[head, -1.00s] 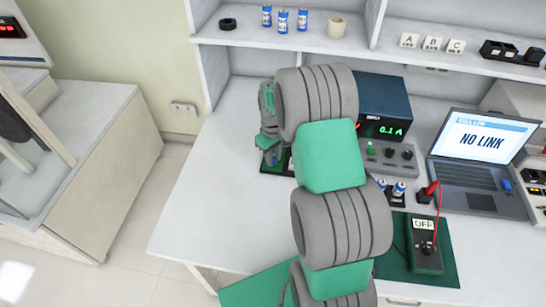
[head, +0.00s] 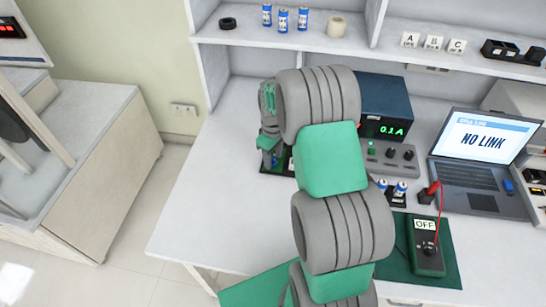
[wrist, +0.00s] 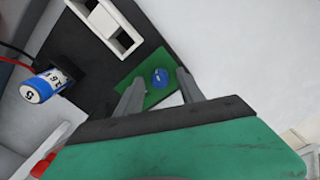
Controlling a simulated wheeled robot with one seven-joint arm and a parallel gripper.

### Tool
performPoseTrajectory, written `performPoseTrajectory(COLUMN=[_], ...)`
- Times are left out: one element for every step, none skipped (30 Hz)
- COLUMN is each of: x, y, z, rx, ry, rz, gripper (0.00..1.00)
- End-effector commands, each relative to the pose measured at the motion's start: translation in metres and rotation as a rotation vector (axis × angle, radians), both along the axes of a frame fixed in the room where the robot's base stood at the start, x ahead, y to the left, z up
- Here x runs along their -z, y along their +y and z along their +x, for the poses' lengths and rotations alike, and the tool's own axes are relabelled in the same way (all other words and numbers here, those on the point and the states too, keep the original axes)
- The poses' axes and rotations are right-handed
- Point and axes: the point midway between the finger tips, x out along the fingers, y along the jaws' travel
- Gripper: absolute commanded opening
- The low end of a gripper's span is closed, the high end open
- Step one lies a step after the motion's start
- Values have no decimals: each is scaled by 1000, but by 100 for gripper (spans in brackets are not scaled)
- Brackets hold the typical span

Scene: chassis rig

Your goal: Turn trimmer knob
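The trimmer knob is a small round blue knob (wrist: 159,77) on a green board (wrist: 138,74) in the wrist view. My gripper (wrist: 161,88) is open, with its two grey fingers apart. The knob shows between and just beyond the fingertips; I cannot tell whether either finger touches it. In the head view my gripper (head: 268,146) points down over a dark fixture (head: 272,170) at the left of the bench, and my arm hides much of that fixture and the knob.
A blue-and-white battery (wrist: 44,86) and a white slotted block (wrist: 104,24) are beside the board. A power supply (head: 384,108) reading 0.1 A, a laptop (head: 478,150) reading NO LINK and a meter (head: 427,248) marked OFF stand to the right. The bench's front left is clear.

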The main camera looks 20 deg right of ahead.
Motion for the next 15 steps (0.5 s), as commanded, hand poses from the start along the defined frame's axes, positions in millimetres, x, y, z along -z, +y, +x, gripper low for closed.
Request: performPoseTrajectory(x=[0, 0, 0, 0, 0, -2, -4, -7, -12, -18, -24, -33, -40, -46, -53], y=[0, 0, 0, 0, 0, 0, 0, 0, 0, 0, 0, 0, 0, 0, 0], z=[0, 0, 0, 0, 0, 0, 0, 0, 0, 1, 1, 1, 1, 1, 0], rx=[0, 0, 0, 0, 0, 0, 1, 1, 0, 1, 1, 1, 1, 1, 1], ry=[0, 0, 0, 1, 0, 0, -1, -1, -1, -3, -4, -4, -5, -4, -3], rz=[0, 0, 0, 0, 0, 0, 0, 0, 0, -1, -1, -1, -1, -1, -1], gripper=[45, 45, 45, 45, 45, 45, 45, 45, 45, 45, 45, 45, 45, 45, 45])
